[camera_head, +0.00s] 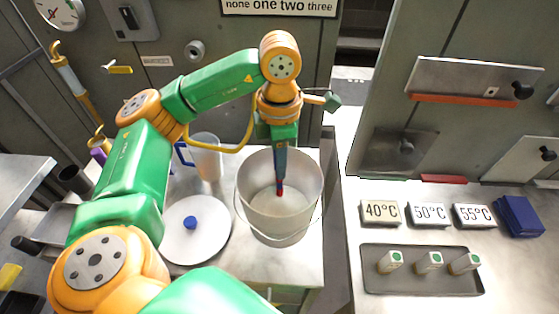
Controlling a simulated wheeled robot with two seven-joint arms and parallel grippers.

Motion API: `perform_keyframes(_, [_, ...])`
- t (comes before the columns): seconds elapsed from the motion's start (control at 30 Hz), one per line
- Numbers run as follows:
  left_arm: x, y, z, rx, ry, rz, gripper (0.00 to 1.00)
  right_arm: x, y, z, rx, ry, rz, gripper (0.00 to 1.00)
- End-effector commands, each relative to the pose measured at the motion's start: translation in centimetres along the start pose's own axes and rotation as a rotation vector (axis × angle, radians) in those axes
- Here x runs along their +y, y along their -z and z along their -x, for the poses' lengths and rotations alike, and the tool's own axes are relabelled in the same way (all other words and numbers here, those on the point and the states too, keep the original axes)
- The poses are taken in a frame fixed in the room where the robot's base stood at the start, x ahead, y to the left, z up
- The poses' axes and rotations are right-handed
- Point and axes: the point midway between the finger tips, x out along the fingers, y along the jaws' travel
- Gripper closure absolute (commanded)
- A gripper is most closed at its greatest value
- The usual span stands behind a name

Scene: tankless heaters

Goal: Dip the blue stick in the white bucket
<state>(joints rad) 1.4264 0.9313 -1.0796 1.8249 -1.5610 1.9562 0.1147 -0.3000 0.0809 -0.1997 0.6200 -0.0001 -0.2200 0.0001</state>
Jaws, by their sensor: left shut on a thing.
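The white bucket (258,218) stands upright on the light counter, open at the top, with a thin wire handle. My left gripper (280,172) points straight down over the bucket, its fingers reaching past the rim in this view. It is shut on a thin blue stick (280,184), of which only a short piece with a red tip shows below the fingers. The stick's lower end appears inside the bucket opening; whether it touches the bottom or any liquid I cannot tell. My right gripper is not in view.
A white round lid (203,230) with a blue knob lies left of the bucket. A clear jug (207,160) with a blue handle stands behind it. At right are temperature signs (429,214), a grey tray (415,286) with small bottles, and a blue box (519,216).

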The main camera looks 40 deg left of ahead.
Motion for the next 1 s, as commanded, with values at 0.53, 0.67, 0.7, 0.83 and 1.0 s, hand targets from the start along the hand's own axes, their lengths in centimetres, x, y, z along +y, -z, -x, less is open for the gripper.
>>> perform_keyframes(0.53, [0.0, 0.0, 8.5, -0.001, 0.000, 0.001, 1.00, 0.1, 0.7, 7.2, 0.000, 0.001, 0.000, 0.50])
perform_keyframes(0.67, [0.0, 0.0, 10.4, -0.002, 0.000, 0.001, 1.00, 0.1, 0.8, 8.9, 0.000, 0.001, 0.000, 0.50])
perform_keyframes(0.7, [0.0, 0.0, 11.0, -0.001, 0.000, 0.001, 1.00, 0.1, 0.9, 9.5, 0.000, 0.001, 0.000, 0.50])
perform_keyframes(0.83, [0.0, 0.0, 12.4, -0.001, 0.000, 0.001, 1.00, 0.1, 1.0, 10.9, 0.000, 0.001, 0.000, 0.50])
perform_keyframes(1.0, [0.0, 0.0, 12.0, -0.001, 0.000, 0.001, 1.00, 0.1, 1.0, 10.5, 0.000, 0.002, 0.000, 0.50])
